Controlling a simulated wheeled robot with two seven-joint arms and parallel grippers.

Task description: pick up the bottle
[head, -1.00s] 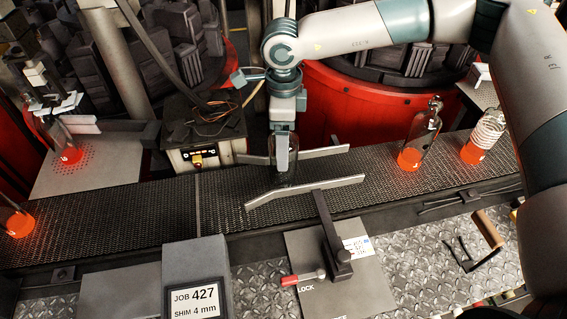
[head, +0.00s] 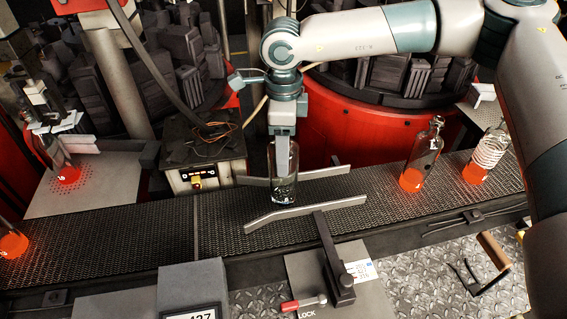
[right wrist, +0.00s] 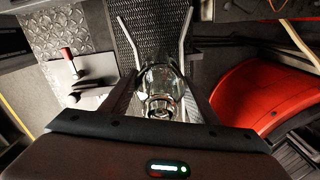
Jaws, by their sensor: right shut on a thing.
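A clear dark glass bottle (head: 287,192) is upright at the conveyor (head: 225,222), between two metal guide rails. My right gripper (head: 284,160) points straight down and is shut on the bottle's upper part. In the right wrist view the bottle (right wrist: 160,82) lies between the two dark fingers, its neck towards the palm. I cannot tell whether its base touches the belt. My left gripper is not in view.
The near rail (head: 300,204) and far rail (head: 320,174) flank the bottle. A lever clamp (head: 338,272) is in front.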

